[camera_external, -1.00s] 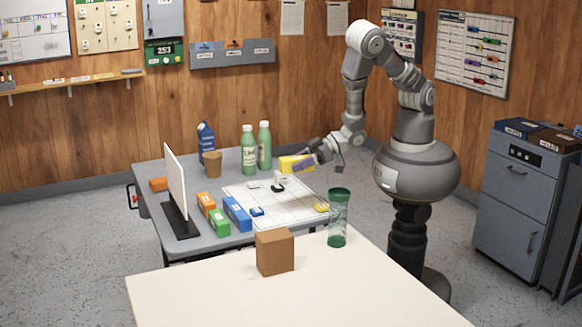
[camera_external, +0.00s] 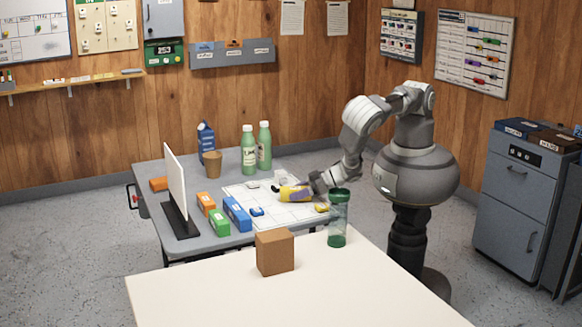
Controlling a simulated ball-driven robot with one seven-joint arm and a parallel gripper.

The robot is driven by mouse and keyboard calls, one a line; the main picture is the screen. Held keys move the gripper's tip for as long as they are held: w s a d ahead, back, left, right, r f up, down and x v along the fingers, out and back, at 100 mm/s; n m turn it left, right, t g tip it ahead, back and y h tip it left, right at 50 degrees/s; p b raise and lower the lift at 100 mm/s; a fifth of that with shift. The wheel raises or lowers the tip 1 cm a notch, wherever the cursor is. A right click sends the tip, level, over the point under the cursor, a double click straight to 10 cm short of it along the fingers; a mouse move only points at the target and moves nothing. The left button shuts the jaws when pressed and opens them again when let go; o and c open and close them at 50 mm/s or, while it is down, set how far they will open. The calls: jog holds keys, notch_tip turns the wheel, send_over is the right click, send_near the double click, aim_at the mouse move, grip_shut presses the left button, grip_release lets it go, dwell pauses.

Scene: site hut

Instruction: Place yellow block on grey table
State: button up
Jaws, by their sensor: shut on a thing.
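My gripper (camera_external: 308,189) is over the right part of the grey table (camera_external: 222,173), with the arm coming in from the right. It is shut on the yellow block (camera_external: 291,194). The block is low over the white gridded sheet (camera_external: 266,211) on the table. I cannot tell whether the block touches the sheet. Part of the block is hidden by the gripper.
Green bottles (camera_external: 264,146), a brown cup (camera_external: 212,164) and a blue carton (camera_external: 206,138) stand at the back. A white panel (camera_external: 175,190) and coloured boxes (camera_external: 237,214) stand left. A green tumbler (camera_external: 338,218) and brown block (camera_external: 275,252) are on the cream table (camera_external: 300,294) in front.

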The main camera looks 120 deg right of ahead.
jog(key=shift+r, duration=0.1)
jog(key=o, duration=1.2)
jog(key=p+v, duration=0.2)
jog(key=v, duration=0.5)
jog(key=shift+s+a+r, duration=0.1)
jog(key=shift+s+a, duration=0.05)
jog(key=shift+s, duration=0.05)
